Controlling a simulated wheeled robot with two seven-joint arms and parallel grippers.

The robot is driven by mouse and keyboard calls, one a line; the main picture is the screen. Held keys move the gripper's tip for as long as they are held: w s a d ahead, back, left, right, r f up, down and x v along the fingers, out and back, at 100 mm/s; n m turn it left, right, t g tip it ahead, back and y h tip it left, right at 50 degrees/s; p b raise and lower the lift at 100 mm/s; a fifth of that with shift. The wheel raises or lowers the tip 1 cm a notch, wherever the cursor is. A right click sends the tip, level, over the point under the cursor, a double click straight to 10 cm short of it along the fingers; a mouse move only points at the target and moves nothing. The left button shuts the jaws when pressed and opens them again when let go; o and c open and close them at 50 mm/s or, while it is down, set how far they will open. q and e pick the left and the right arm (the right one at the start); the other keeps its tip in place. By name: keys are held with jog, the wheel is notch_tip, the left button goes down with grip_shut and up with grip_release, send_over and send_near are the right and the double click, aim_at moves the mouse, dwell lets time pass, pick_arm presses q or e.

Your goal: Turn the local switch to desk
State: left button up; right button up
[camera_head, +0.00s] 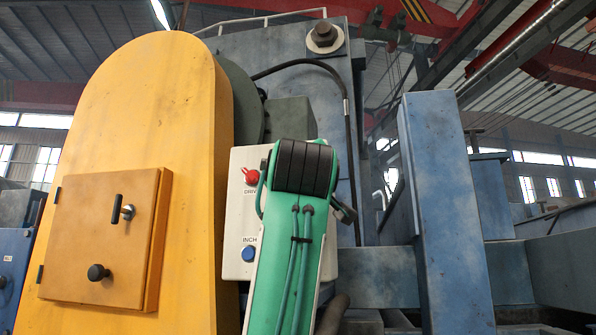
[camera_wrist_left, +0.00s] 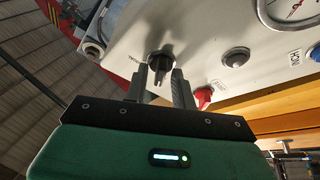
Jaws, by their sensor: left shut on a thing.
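The local switch, seen in the left wrist view, is a dark knob (camera_wrist_left: 160,66) on the pale control panel (camera_wrist_left: 205,35). My left gripper (camera_wrist_left: 161,85) is shut on this knob, with one grey finger on each side. The knob's label is not legible, so I cannot tell its setting. In the head view the control panel (camera_head: 235,225) stands upright behind my green left arm. My arm hides the knob and the left fingertips there. My right gripper is in neither view.
A red DRIVE knob (camera_head: 250,177) and blue INCH button (camera_head: 248,254) sit on the panel's left side. The wrist view shows a grey button (camera_wrist_left: 237,57) and a gauge (camera_wrist_left: 293,9). A yellow housing (camera_head: 150,110) stands close left; a blue post (camera_head: 445,200) stands right.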

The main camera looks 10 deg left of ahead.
pick_arm(q)
jog(key=shift+r+n+g+y+p, duration=0.1)
jog(key=shift+n+g+y+p, duration=0.3)
jog(key=shift+n, duration=1)
jog(key=o, duration=0.6)
jog(key=shift+o, duration=0.2)
